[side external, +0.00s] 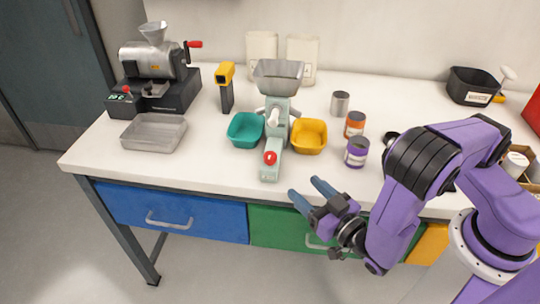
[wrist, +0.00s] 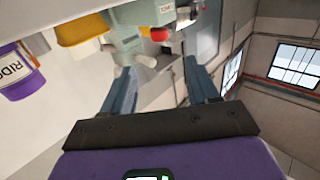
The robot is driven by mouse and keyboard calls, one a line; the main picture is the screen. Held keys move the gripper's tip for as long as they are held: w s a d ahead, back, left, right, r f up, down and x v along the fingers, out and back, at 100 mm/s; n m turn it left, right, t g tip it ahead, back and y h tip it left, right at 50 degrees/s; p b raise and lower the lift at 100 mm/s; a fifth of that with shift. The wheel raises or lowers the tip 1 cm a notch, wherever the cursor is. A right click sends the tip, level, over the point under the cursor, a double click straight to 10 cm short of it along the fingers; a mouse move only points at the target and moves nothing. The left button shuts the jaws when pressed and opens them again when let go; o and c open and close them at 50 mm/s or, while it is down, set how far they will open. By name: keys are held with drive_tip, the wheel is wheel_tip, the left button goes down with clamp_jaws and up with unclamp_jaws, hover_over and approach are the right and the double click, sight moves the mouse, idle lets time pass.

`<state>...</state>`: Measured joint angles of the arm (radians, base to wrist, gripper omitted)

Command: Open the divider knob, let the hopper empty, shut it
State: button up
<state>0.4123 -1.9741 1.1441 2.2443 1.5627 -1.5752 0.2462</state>
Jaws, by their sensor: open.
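A pale green divider (side external: 277,130) stands on the bench with a grey steel hopper (side external: 278,77) on top. A white knob (side external: 273,117) sits on its front and a red knob (side external: 270,157) lower down at its near end. The hopper's contents cannot be made out. A teal bucket (side external: 245,130) stands at its left and a yellow bucket (side external: 309,137) at its right. My gripper (side external: 311,195) is open and empty at the bench's front edge, right of the red knob and apart from it. The wrist view shows the divider (wrist: 130,38) inverted beyond the open fingers (wrist: 158,78).
A purple can (side external: 356,153), an orange can (side external: 354,124) and a steel can (side external: 340,103) stand right of the yellow bucket. A yellow handheld tool (side external: 226,88), a metal tray (side external: 154,133) and a roaster-like machine (side external: 155,72) are at left. The bench front left of the divider is clear.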

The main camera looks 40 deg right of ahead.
sight(274, 160)
drive_tip(key=w, duration=1.4)
drive_tip(key=shift+w, duration=0.3)
drive_tip(key=c, duration=0.9)
